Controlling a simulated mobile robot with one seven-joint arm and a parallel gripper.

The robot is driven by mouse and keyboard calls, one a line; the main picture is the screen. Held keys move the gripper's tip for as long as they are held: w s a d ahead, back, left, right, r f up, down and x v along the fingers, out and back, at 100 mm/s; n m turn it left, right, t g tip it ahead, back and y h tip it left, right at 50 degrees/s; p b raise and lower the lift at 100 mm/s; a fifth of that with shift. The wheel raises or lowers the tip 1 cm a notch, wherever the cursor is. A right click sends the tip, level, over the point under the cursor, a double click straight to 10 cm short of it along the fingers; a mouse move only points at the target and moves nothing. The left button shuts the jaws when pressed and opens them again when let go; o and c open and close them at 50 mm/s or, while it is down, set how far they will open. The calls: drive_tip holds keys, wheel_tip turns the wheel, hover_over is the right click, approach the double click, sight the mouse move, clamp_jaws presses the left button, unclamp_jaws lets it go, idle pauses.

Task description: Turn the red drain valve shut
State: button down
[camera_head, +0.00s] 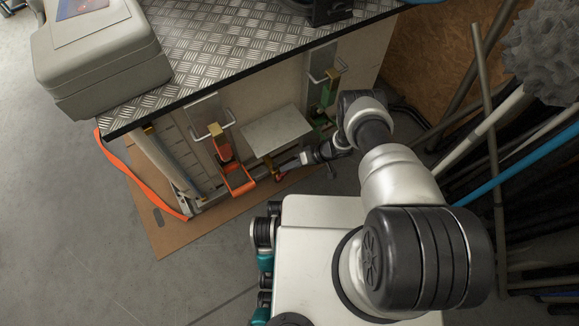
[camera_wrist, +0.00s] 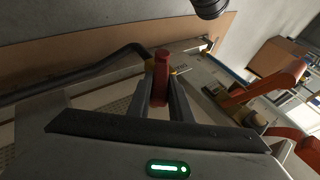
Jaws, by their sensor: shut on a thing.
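The red drain valve handle (camera_wrist: 162,68) stands between the two fingers of my gripper (camera_wrist: 163,88) in the wrist view. The gripper is shut on it. Brass-coloured fitting shows beside the handle, and a dark pipe runs off to the left. In the head view my gripper (camera_head: 289,165) reaches low under the bench, and the valve shows there only as a small bit of red (camera_head: 277,173) at the fingertips. The lower part of the handle is hidden by the fingers, and its exact angle is hard to tell.
An orange-red frame (camera_head: 238,182) stands left of my gripper, also at the right of the wrist view (camera_wrist: 278,82). A pale panel (camera_head: 276,131) is just above my gripper. The bench's tread-plate top (camera_head: 220,50) overhangs. Pipes (camera_head: 487,125) lean at the right. Open floor lies left.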

drive_tip(key=c, duration=1.6)
unclamp_jaws()
